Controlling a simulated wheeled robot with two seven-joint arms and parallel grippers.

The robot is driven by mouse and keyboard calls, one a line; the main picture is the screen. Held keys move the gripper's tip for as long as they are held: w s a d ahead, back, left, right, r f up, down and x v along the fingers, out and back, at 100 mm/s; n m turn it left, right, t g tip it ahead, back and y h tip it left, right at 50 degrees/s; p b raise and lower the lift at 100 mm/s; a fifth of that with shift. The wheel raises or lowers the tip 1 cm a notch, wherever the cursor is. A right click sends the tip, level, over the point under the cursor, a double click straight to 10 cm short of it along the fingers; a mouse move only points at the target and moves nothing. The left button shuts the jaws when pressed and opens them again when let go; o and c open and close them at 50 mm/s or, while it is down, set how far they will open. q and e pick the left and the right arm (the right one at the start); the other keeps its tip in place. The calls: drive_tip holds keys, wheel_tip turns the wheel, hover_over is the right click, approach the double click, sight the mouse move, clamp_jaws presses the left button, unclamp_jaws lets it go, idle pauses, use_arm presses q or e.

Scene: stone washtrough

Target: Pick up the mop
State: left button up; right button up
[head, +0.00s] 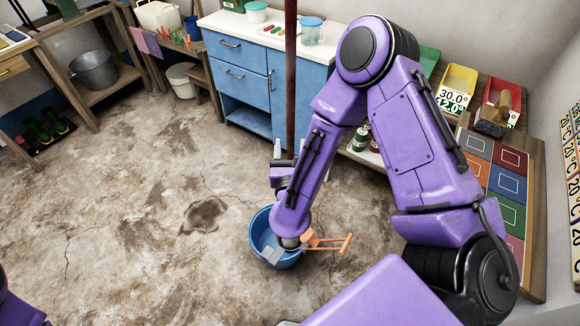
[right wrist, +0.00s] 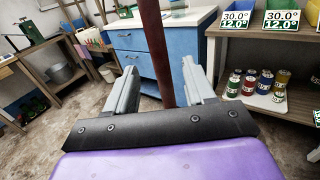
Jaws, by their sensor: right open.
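The mop shows as a dark red-brown upright pole (head: 291,75), which leaves the top of the head view. Its lower part and its head are hidden behind my right arm. My right gripper (head: 284,160) is open at the pole. In the right wrist view the pole (right wrist: 154,40) appears between the two grey fingers of the gripper (right wrist: 160,68), with a gap on each side. I cannot tell how deep it is between them. My left gripper is out of view.
A blue bucket (head: 262,246) with an orange handled part (head: 328,242) is on the stained floor, partly behind my forearm. A blue cabinet (head: 246,85) stands behind the pole. Wooden shelves with cans (right wrist: 255,85) are on the right. The floor at left is mostly clear.

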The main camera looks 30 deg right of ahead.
sight(290, 137)
drive_tip(key=p+x, duration=0.3)
drive_tip(key=x, duration=0.3)
drive_tip(key=shift+w+d, duration=0.15)
drive_tip(key=shift+w, duration=0.05)
drive_tip(key=shift+w+d+f, duration=0.25)
drive_tip(key=shift+w+d, duration=0.05)
drive_tip(key=shift+w, duration=0.05)
clamp_jaws()
